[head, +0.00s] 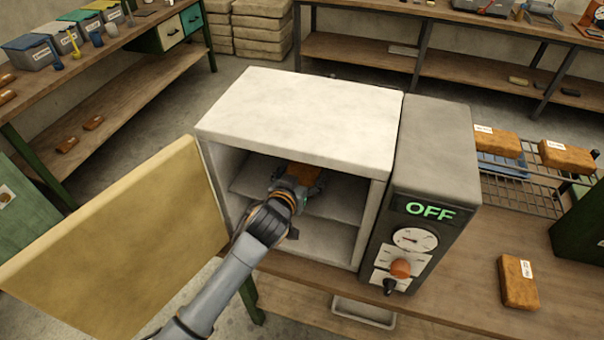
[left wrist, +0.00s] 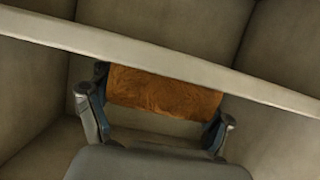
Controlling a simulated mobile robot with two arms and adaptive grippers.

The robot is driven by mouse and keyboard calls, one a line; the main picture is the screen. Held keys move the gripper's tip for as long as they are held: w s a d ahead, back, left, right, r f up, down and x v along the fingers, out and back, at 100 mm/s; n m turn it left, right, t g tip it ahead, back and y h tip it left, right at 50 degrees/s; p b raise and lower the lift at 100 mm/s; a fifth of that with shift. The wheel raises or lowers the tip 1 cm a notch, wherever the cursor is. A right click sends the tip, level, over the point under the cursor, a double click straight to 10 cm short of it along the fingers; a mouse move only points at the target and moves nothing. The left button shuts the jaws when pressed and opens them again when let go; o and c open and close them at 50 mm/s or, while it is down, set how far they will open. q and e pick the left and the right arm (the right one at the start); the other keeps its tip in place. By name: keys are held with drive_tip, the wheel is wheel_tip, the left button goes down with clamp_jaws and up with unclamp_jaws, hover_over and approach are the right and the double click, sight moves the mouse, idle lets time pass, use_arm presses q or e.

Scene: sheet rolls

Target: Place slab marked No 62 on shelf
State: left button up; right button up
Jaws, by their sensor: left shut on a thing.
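My left gripper (head: 300,184) reaches through the open front of a white oven-like box (head: 300,112) and is shut on an orange-brown slab (head: 302,171). The left wrist view shows the slab (left wrist: 165,92) between the two fingers, close to the pale edge of a shelf (left wrist: 150,45). In the head view a shelf (head: 335,206) crosses the box's inside. I cannot tell whether the slab touches it. No marking shows on the held slab. My right gripper is not in view.
The box's door (head: 125,235) stands open to the left. A grey control unit (head: 435,150) reading OFF adjoins the box. Labelled slabs (head: 566,156) lie on a wire rack (head: 500,165) at right, and another slab (head: 518,281) lies on the bench (head: 455,290).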

use_arm(q)
drive_tip(key=o, duration=1.4)
drive_tip(key=shift+f, duration=0.1)
drive_tip(key=shift+c, duration=0.2)
drive_tip(key=shift+o, duration=0.6)
drive_tip(key=shift+s+r, duration=0.15)
drive_tip(key=shift+r, duration=0.05)
drive_tip(key=b+v, duration=0.1)
drive_tip(key=v, duration=1.1)
drive_tip(key=shift+a, duration=0.1)
